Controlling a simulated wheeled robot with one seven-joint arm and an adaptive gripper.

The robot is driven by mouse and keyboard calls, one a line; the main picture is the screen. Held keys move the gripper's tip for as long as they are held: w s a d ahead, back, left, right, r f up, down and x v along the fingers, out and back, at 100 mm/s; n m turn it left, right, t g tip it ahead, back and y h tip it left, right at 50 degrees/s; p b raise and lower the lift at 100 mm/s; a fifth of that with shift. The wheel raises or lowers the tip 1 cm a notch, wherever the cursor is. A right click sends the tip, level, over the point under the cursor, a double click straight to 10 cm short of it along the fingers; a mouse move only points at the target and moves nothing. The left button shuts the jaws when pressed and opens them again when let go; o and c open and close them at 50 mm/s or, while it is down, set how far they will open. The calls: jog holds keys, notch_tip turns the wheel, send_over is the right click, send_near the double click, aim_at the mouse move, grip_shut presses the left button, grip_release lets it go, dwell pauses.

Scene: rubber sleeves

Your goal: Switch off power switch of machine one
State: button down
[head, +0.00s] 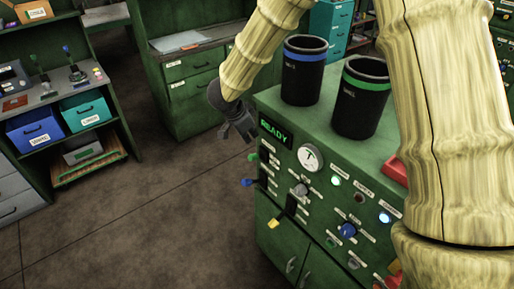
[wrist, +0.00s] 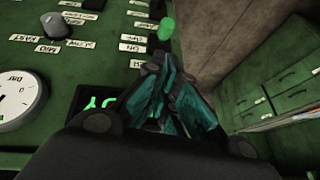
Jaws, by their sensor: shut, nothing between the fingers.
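A green machine (head: 262,205) stands at the right, with a lit READY display (head: 274,132), a round white dial (head: 311,157) and several levers, knobs and labels on its front panel. Their lettering is too small to tell which one is the power switch. My gripper (head: 246,133) is shut and empty at the panel's upper left corner, beside the display. In the wrist view, my gripper (wrist: 165,62) partly hides the display, and a green-tipped lever (wrist: 166,29) shows just beyond the fingers. The dial (wrist: 18,103) shows at the left edge. I cannot tell whether the fingers touch the panel.
A black bin with a blue band (head: 303,80) and one with a green band (head: 361,105) stand on the machine top. Blue-tipped (head: 246,182) and yellow-tipped (head: 273,223) levers stick out from the panel. Shelves with a blue box (head: 36,128) stand left. The floor (head: 150,210) between is clear.

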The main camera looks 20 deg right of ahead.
aim_at(257, 156)
jog(key=shift+f, duration=0.1)
jog(key=p+x, duration=0.2)
jog(key=x, duration=0.8)
jog(key=shift+d+p, duration=0.1)
jog(key=shift+p, duration=0.25)
